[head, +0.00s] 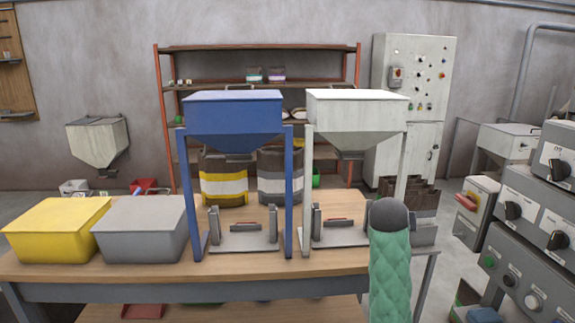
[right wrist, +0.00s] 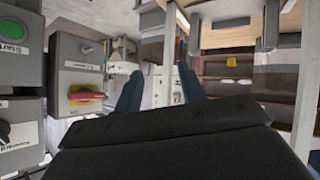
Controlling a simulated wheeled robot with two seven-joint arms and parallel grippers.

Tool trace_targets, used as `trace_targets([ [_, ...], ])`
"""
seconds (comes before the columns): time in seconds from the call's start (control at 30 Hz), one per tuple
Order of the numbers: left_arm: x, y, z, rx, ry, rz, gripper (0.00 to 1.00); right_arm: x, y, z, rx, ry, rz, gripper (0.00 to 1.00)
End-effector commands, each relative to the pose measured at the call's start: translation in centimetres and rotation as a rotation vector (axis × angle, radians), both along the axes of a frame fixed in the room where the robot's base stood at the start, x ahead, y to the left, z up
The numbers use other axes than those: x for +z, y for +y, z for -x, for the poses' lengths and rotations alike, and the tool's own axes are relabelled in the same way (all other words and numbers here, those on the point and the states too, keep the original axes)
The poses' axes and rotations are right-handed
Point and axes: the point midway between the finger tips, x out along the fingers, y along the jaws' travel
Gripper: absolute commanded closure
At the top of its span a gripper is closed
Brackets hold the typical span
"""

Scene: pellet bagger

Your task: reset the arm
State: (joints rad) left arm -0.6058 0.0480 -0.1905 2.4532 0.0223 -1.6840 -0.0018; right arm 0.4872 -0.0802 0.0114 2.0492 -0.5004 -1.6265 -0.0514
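My right gripper (right wrist: 158,70) shows in the right wrist view, with its two blue-grey fingers apart and nothing between them. In the head view no gripper shows. A green quilted shape (head: 390,270) with a dark rounded end rises at the lower right, in front of the table's right end; it looks like a covered link of my right arm, but I cannot be sure. My left arm and left gripper are out of both views.
A wooden table (head: 330,288) carries a blue hopper (head: 235,115), a white hopper (head: 355,112), a yellow bin (head: 55,230) and a grey bin (head: 140,230). A control panel (head: 545,220) stands at the right. The right wrist view is upside down and shows a red-handled switch box (right wrist: 90,75).

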Motion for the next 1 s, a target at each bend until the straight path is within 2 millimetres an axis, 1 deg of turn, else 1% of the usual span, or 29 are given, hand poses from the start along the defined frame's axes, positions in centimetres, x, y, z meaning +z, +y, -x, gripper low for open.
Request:
trace_targets([
  [0.03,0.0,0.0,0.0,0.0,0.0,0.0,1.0,-1.5,1.2,1.4,0.042,0.005,-0.032,0.6],
  [0.17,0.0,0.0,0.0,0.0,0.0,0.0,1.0,-4.7,4.1,4.7,0.142,0.024,-0.105,0.6],
  [0.2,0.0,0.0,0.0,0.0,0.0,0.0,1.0,-5.7,4.9,5.8,0.17,0.033,-0.123,0.6],
  [0.37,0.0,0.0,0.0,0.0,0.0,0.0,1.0,-9.6,7.8,10.3,0.273,0.082,-0.186,0.6],
  [0.5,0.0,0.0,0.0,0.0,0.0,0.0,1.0,-12.9,10.0,14.4,0.351,0.132,-0.226,0.6],
  [0.7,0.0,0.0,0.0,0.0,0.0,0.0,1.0,-17.3,12.3,20.4,0.433,0.211,-0.274,0.6],
  [0.77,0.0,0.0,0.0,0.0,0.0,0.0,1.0,-18.6,12.8,22.2,0.45,0.236,-0.285,0.6],
  [0.9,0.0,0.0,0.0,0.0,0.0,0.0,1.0,-21.6,13.7,26.5,0.478,0.299,-0.306,0.6],
  [0.97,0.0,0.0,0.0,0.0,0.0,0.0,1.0,-22.8,13.9,28.3,0.482,0.329,-0.312,0.6],
  [1.0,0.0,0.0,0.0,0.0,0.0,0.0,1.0,-23.7,14.0,29.5,0.484,0.35,-0.315,0.6],
])
